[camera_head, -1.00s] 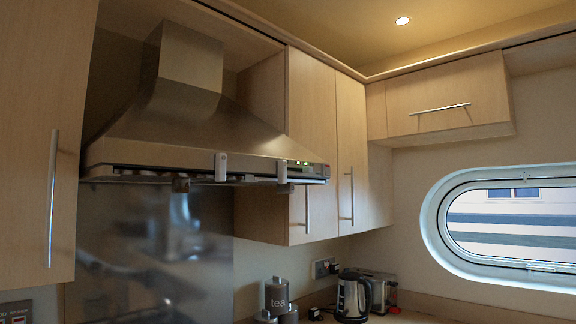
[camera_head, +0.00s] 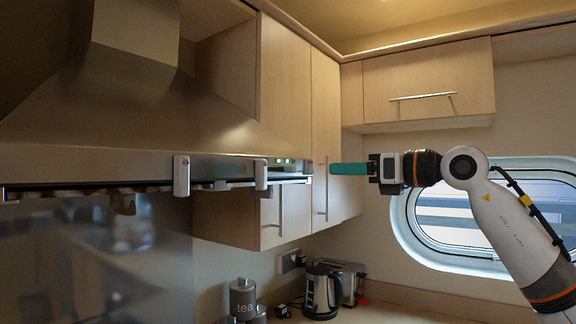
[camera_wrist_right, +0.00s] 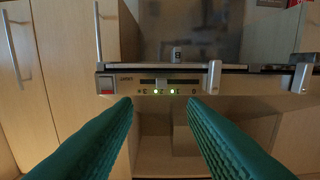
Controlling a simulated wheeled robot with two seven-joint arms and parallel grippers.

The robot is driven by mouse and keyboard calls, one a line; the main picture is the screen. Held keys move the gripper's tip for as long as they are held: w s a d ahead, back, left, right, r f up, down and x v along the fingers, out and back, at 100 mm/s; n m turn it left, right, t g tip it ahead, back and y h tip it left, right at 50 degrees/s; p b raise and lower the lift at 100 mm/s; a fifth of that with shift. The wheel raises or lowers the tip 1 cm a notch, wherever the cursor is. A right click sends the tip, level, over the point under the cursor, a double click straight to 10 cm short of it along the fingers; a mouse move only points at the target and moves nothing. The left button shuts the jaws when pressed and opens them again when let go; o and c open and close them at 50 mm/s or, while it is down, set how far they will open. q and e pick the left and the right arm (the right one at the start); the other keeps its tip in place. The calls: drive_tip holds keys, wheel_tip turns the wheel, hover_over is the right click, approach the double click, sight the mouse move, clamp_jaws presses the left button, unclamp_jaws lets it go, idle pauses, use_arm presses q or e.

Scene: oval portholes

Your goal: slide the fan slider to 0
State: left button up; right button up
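The range hood (camera_head: 130,125) fills the left of the head view. Its front control strip has small green lights (camera_head: 285,161) near its right end. In the right wrist view the strip (camera_wrist_right: 170,90) appears upside down, with a dark slot, printed digits and lit dots. A small pale piece in the slot looks like the fan slider (camera_wrist_right: 162,83); it appears nearer the middle digits than the 0 at the right. My right gripper (camera_head: 331,169) has teal fingers and points left at the strip's end, apart from it. In the wrist view its fingers (camera_wrist_right: 160,103) are spread and empty.
Pale upright brackets (camera_head: 181,176) stand along the hood's front edge. Wall cabinets (camera_head: 285,130) with bar handles hang behind the right gripper. A kettle (camera_head: 321,290) and a tea canister (camera_head: 243,298) stand on the counter below. An oval porthole (camera_head: 450,215) is at the right.

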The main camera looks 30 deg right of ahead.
sight(295, 169)
drive_tip(key=p+x, duration=0.3)
drive_tip(key=x, duration=0.6)
drive_tip(key=shift+w+a+r+p, duration=0.15)
drive_tip(key=shift+w+p, duration=0.1)
drive_tip(key=shift+p, duration=0.15)
drive_tip(key=shift+w+a, duration=0.3)
drive_tip(key=shift+w, duration=0.3)
clamp_jaws()
